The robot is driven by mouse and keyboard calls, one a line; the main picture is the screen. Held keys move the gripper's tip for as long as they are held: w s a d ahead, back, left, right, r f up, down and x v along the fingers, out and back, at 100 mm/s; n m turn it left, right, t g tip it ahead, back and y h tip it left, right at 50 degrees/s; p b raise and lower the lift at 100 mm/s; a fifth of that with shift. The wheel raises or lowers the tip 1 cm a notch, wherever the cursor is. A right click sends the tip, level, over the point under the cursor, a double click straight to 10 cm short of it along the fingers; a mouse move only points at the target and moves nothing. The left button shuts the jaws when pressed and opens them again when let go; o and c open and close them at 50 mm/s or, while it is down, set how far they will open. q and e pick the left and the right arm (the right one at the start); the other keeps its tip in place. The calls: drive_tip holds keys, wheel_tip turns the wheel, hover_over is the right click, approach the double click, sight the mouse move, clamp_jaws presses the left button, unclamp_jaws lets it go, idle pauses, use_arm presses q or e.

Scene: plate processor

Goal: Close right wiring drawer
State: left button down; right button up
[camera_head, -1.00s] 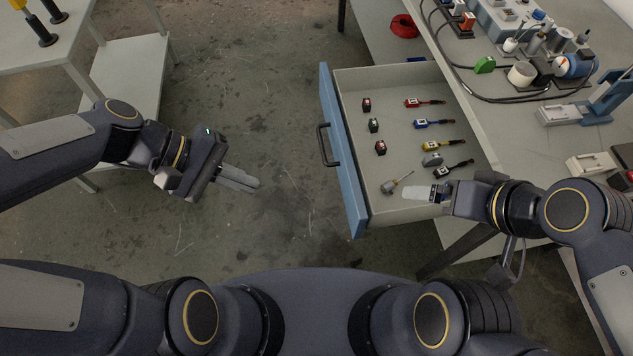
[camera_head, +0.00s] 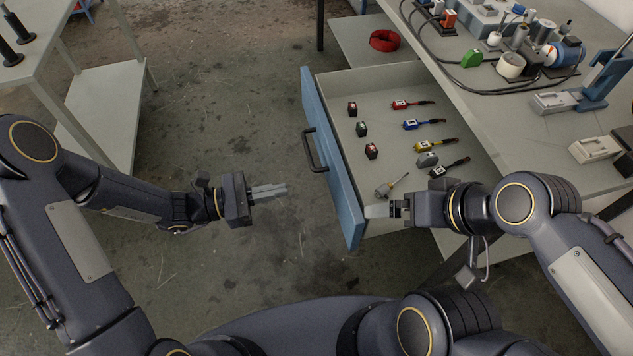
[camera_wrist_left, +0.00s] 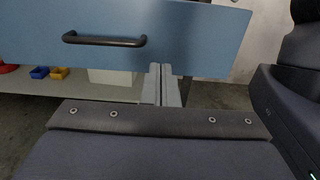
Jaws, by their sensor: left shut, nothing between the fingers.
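The wiring drawer (camera_head: 332,160) is pulled open from the table, its blue front facing left. Its black handle (camera_head: 316,150) sits midway along that front. Several connectors and screwdriver-like tools lie inside. My left gripper (camera_head: 285,189) is shut and empty, left of the drawer front and apart from it. In the left wrist view, its fingers (camera_wrist_left: 161,84) point at the blue front (camera_wrist_left: 195,40), to the right of the handle (camera_wrist_left: 104,40). My right gripper (camera_head: 367,212) is over the drawer's near side; its fingers appear together, but I cannot tell if they are shut.
The worktable (camera_head: 520,120) at right carries cables, spools and a blue stand (camera_head: 606,75). A red coil (camera_head: 384,40) lies on a lower shelf behind the drawer. A grey table (camera_head: 50,40) stands at left. The floor between is clear.

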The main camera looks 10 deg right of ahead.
sight(332, 179)
use_arm(q)
drive_tip(key=d, duration=0.9)
drive_tip(key=shift+w+d, duration=0.15)
drive_tip(key=shift+d, duration=0.15)
use_arm(e)
drive_tip(key=shift+f, duration=0.3)
